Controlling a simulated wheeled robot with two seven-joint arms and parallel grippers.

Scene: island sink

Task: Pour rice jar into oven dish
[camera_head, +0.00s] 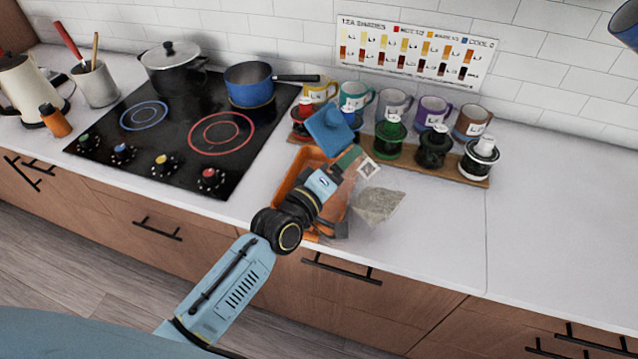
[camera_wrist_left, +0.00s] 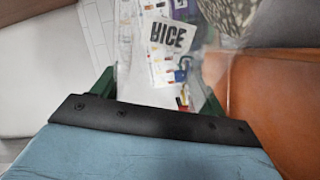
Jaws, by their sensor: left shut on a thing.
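The clear rice jar (camera_wrist_left: 148,75) fills the middle of the left wrist view, with its RICE label (camera_wrist_left: 168,35) facing the camera. My left gripper (camera_head: 348,160) is shut on the jar and holds it tilted over and beside the right side of the orange oven dish (camera_head: 287,185). In the head view the label (camera_head: 369,168) and a mass of pale rice (camera_head: 378,205) show at the lower right. A blue square piece (camera_head: 328,130), perhaps the jar's lid, is at the upper left. The dish also shows in the left wrist view (camera_wrist_left: 265,100). Its inside is mostly hidden by my gripper and jar.
A wooden rack (camera_head: 460,172) with several mugs and lidded containers stands behind the dish. The stove (camera_head: 175,135) with a black pot (camera_head: 172,70) and a blue pan (camera_head: 250,88) is at left. The counter (camera_head: 560,220) at right is clear.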

